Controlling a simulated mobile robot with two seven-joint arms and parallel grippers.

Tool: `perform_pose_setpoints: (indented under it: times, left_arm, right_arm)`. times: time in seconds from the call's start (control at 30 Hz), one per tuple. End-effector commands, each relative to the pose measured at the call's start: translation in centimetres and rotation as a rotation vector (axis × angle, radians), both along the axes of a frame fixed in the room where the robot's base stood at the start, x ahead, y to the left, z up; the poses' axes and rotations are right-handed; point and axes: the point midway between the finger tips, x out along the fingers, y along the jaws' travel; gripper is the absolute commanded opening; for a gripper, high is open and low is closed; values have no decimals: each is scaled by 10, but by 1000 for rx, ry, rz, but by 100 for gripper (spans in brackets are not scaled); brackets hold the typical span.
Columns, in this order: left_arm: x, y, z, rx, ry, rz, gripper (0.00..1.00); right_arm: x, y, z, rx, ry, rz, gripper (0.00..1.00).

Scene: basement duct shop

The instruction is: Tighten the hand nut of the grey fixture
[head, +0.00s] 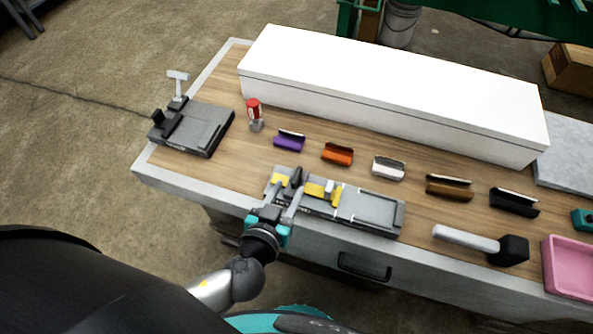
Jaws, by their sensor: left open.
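A grey fixture (372,209) with yellow pieces lies at the front edge of the wooden bench. A dark upright knob (296,177), perhaps its hand nut, stands near its left end. My left gripper (284,192) reaches in from the front at that left end. Its two fingers are apart, just in front of the knob, and partly cover the fixture. I cannot tell whether they touch it. A second, darker grey fixture (204,130) with a pale T-shaped handle (178,80) sits at the bench's left corner. My right gripper is not in view.
A long white box (390,90) fills the back of the bench. Purple (289,142), orange (337,154), white, brown and black pieces stand in a row before it. A red-topped item (254,112) stands at left. A mallet (480,243) and pink tray (572,268) lie right.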

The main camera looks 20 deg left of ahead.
Motion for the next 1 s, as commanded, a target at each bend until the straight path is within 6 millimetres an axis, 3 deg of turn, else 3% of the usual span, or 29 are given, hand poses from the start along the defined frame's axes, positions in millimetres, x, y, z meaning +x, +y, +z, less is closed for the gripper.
perform_pose_setpoints:
  times: [0.3, 0.5, 0.9, 1.0]
  left_arm:
    - [44, -1, -17, 1, -2, 0, 45]
    - [59, -2, -25, -1, 0, 0, 45]
    - [64, -2, -27, -1, 1, -1, 45]
    - [64, -2, -27, -1, 1, -1, 36]
  right_arm:
    - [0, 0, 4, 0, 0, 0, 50]
    - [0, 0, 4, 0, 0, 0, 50]
    - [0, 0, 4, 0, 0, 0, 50]
    - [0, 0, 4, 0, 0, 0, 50]
